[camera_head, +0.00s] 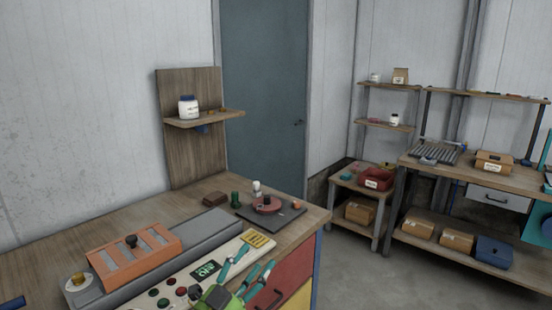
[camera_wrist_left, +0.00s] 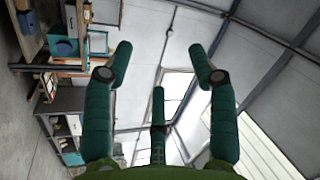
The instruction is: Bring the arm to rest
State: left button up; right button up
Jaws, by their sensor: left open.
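My left gripper (camera_head: 254,262) shows at the bottom of the head view, in front of the workbench, with teal fingers on a green body. In the left wrist view the same gripper (camera_wrist_left: 160,60) has its fingers spread apart with nothing between them. Its fingers point up toward the roof there. Whether it touches the bench or panel cannot be told. My right gripper is in neither view.
The workbench (camera_head: 40,250) holds an orange slotted part (camera_head: 133,256), a panel with buttons and a green display (camera_head: 207,268), and a dark plate with a red round part (camera_head: 266,203). A white jar (camera_head: 188,107) stands on the wall shelf. Grey floor (camera_head: 365,275) is clear between benches.

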pick_arm(q)
jog(key=s+a+f+n+g+y, duration=0.2)
jog(key=s+a+f+n+y, duration=0.35)
jog(key=a+f, duration=0.2)
jog(key=s+a+f+n+g+y, duration=0.35)
jog(key=a+f+n+y, duration=0.3)
jog(key=f, duration=0.25)
jog(key=s+f+n+g, duration=0.1)
jog(key=s+f+g, duration=0.35)
jog(key=s, duration=0.65)
jog(key=s+f+n+g, duration=0.1)
jog(key=s+f+g, duration=0.35)
jog(key=s, duration=0.55)
notch_tip(320, 180, down, 24)
jog(key=s+r+g, duration=0.1)
jog(key=s, duration=0.2)
jog(key=s+a+f, duration=0.1)
jog(key=s+f, duration=0.6)
jog(key=s, duration=0.1)
jog(key=s+a+f+g, duration=0.1)
jog(key=s+a+f, duration=0.1)
jog(key=s+f, duration=0.5)
jog(key=shift+s+a+f+m, duration=0.3)
jog(key=shift+s+f, duration=0.05)
jog(key=shift+f, duration=0.3)
